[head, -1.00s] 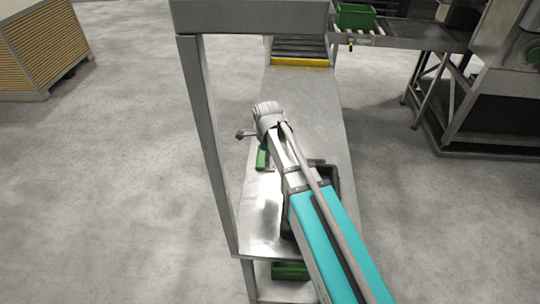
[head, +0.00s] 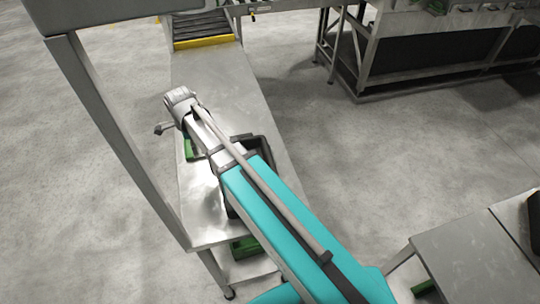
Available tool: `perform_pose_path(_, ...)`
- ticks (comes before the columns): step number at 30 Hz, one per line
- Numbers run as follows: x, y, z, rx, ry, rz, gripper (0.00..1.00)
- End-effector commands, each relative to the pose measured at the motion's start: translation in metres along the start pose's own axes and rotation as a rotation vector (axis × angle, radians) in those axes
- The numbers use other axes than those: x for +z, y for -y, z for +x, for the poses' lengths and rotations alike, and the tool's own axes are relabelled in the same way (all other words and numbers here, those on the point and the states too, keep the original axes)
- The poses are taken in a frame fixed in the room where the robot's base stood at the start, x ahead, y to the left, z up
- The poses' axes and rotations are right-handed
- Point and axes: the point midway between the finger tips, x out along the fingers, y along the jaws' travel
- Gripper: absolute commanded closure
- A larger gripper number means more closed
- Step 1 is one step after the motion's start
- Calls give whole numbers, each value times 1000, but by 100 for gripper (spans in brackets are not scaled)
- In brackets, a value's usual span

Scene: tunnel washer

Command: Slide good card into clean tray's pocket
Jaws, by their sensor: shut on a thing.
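The wrist of my arm reaches over the left edge of the steel table (head: 210,85). A small dark part of my gripper (head: 163,128) juts out to the left below the wrist. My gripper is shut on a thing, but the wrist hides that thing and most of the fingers. A green tray (head: 188,148) lies on the table just under my wrist, partly covered by the arm. I cannot tell whether it is the clean tray. No card and no pocket can be made out.
A black crate (head: 264,143) stands on the table, partly behind my arm. A green item (head: 245,248) lies on the lower shelf. A steel post (head: 120,140) rises along the left. A roller conveyor (head: 200,27) adjoins the far end. Another table (head: 465,255) stands at lower right.

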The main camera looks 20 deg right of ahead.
Motion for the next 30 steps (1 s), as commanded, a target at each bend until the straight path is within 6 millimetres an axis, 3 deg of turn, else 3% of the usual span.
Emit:
perform_pose_path(8,0,0,6,0,0,0,76)
perform_pose_path(22,0,0,53,0,0,0,76)
perform_pose_path(30,0,0,57,0,0,0,76)
